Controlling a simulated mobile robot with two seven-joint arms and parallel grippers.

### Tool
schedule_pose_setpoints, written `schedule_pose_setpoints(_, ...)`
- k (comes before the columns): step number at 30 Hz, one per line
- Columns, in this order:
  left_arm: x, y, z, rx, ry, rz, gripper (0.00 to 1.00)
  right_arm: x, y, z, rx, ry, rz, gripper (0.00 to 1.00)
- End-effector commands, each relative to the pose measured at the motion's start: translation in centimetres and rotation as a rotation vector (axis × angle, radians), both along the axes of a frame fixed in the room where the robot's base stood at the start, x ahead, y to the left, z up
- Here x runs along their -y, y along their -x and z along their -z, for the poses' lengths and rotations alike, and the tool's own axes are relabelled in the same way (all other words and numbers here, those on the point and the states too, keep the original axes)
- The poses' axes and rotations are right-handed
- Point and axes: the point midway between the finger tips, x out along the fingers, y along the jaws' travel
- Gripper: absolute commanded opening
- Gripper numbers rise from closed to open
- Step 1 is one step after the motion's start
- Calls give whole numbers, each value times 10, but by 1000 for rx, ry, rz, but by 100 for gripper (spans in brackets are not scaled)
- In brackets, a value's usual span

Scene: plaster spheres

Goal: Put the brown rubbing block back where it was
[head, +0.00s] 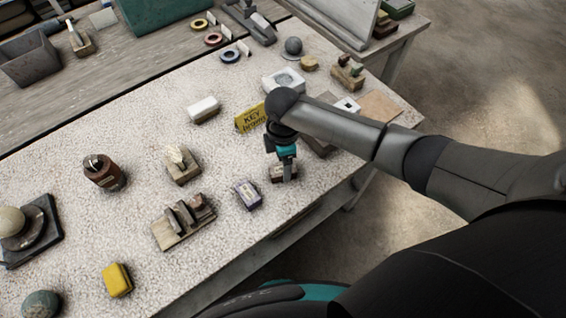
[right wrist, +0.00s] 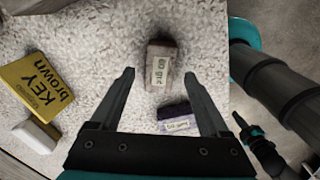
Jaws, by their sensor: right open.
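The brown rubbing block (right wrist: 161,66) lies on the speckled tabletop with a pale label, reading about "60 grit", facing up. In the head view the block (head: 276,173) is partly hidden by my right gripper (head: 288,176). In the right wrist view my right gripper (right wrist: 159,76) is open and empty, with the block in line between its fingertips. I cannot tell how far above the block the tips are. A dark and teal part at the right of the wrist view looks like my left gripper (right wrist: 258,140); its jaws are unclear.
A purple block (head: 247,194) with a label lies close by, left of the gripper. A wooden rack (head: 183,222) and a yellow block (head: 117,280) are further left. The table's front edge is near.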

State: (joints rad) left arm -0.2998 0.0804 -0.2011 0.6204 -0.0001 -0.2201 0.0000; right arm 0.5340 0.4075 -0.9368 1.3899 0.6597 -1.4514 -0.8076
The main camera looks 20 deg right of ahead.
Motion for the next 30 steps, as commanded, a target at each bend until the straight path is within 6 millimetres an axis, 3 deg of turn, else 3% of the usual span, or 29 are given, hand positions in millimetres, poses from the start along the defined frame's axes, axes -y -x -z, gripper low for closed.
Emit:
schedule_pose_setpoints(6,0,0,-10,0,0,0,0,0,-1,-48,4,-2,-1,79)
schedule_pose_setpoints(13,0,0,-14,0,0,-1,0,0,-1,-87,3,-2,0,79)
schedule_pose_setpoints(19,0,0,-15,0,0,-1,0,0,0,-101,1,-1,1,79)
schedule_pose_setpoints(30,0,0,-15,0,0,-2,0,0,0,-101,0,-1,1,79)
